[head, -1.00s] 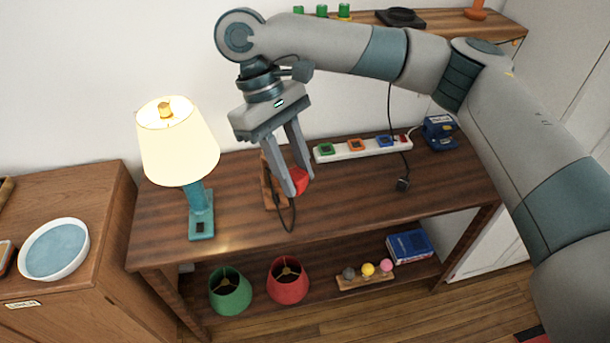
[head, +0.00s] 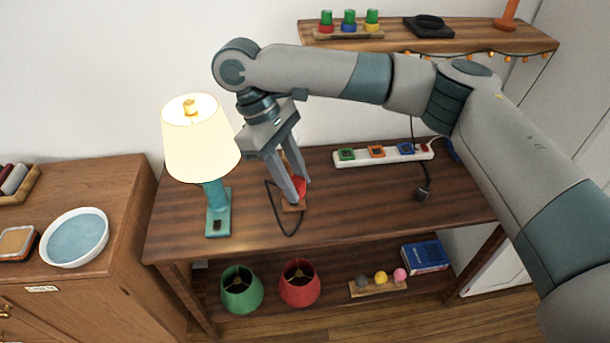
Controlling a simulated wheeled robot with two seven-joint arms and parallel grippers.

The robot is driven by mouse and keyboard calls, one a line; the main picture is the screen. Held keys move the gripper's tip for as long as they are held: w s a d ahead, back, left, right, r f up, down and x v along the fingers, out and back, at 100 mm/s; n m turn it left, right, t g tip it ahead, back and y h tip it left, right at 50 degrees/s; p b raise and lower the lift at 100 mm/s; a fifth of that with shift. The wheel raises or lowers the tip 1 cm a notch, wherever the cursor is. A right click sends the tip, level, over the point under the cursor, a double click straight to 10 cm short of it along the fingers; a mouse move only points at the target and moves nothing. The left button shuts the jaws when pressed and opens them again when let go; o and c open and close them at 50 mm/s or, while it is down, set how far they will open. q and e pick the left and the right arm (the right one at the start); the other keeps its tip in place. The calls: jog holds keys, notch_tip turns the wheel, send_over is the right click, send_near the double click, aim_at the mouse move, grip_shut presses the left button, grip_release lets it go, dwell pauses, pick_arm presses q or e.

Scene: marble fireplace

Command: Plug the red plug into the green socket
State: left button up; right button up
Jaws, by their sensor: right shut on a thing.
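The red plug (head: 301,186) is between the fingers of my right gripper (head: 296,194), which is shut on it. The fingers hide part of the plug. A dark cord (head: 275,215) loops below and left of it on the table. The green socket (head: 347,154) is the leftmost on a white power strip (head: 390,157) at the table's back, right of and apart from the plug. My left gripper is not in view.
A lit lamp (head: 200,138) with a teal base stands left of my right gripper. A black plug (head: 421,194) on a cord lies to the right. The wooden table (head: 350,215) is clear at the front middle. A wall shelf (head: 440,40) is above.

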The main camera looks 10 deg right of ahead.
jog(key=shift+w+a+f+n, duration=0.4)
jog(key=shift+w+f+n, duration=0.1)
jog(key=shift+f, duration=0.1)
jog(key=s+d+r+m+g+y, duration=0.1)
jog(key=s+d+r+m+y, duration=0.1)
jog(key=s+d+r+m, duration=0.5)
notch_tip(320, 180, up, 5)
jog(key=shift+d+m+g, duration=0.4)
jog(key=shift+d+m, duration=0.1)
jog(key=shift+d, duration=0.3)
jog(key=w+a+m+y, duration=0.2)
jog(key=w+a+m, duration=0.2)
jog(key=w+a, duration=0.5)
jog(key=shift+w+a+m, duration=0.2)
jog(key=shift+a+m, duration=0.1)
jog(key=shift+a, duration=0.55)
jog(key=shift+f, duration=0.15)
